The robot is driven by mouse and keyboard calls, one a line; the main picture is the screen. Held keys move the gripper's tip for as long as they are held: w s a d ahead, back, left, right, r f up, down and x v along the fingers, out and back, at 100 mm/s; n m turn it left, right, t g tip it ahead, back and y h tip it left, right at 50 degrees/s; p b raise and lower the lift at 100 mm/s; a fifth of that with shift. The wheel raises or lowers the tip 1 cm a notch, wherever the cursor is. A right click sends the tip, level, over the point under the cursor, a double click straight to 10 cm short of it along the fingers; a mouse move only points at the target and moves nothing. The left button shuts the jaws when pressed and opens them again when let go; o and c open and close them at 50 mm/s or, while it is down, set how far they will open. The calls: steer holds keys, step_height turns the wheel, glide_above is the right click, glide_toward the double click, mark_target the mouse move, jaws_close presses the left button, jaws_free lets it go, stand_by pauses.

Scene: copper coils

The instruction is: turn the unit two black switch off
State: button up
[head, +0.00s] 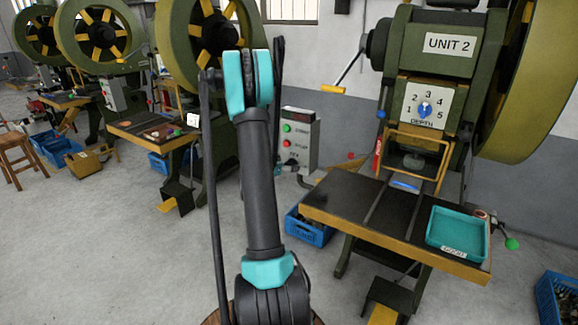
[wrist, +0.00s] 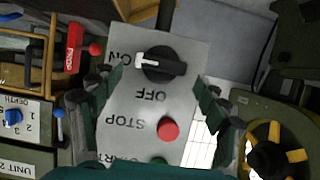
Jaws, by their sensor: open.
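The black switch (wrist: 166,64) is a round knob with a bar handle on a grey control box, in the upper middle of the wrist view. Its white pointer mark points left, towards the ON label; OFF is printed below it in that view. My gripper (wrist: 158,84) is open, with one finger on each side of the box face. The switch lies between and slightly beyond the fingertips, and no contact is visible. The control box (head: 301,137) also shows in the head view, left of the press marked UNIT 2 (head: 450,43). My gripper is hidden there.
A red STOP button (wrist: 168,130) and partly cut-off green START button (wrist: 159,160) share the box face. A red lever-like part (wrist: 75,50) is beside the box. The press table (head: 335,206) holds a teal tray (head: 457,249). Blue crates (head: 309,232) stand on the floor.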

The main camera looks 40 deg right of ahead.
steer(key=shift+x, duration=1.05)
steer(key=c, duration=1.2)
